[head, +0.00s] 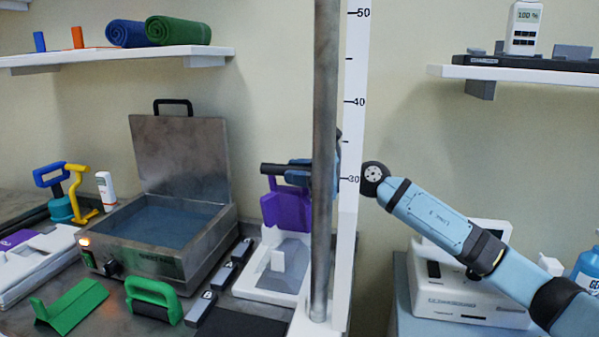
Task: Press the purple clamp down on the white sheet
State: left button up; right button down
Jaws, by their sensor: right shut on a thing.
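The purple clamp (286,208) stands upright, left of the vertical metal pole, over a grey sloped block on a white base (250,284). A small white piece (278,261), perhaps the white sheet, shows on the block's front just below the clamp. I cannot tell whether the clamp touches the block or the sheet. My right gripper (295,174) reaches in from the right behind the pole and is shut on the clamp's top, at a dark bar. The pole hides part of my gripper and wrist. My left gripper is not in view.
The metal pole (324,120) and white measuring scale (349,240) stand before my right wrist. Left are an open metal bath (195,262), small dark blocks (226,273) and green tools (154,300). A white device (465,290) stands right, below my forearm. Shelves hang above.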

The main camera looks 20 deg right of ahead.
jog(key=shift+s+a+f+n, duration=0.25)
jog(key=shift+s+a+n, duration=0.1)
jog(key=shift+s+n, duration=0.2)
jog(key=c, duration=1.1)
grip_release()
jog(key=shift+o, duration=0.2)
jog(key=b+v, duration=0.2)
jog(key=v, duration=1.1)
jog(key=shift+s+d, duration=0.3)
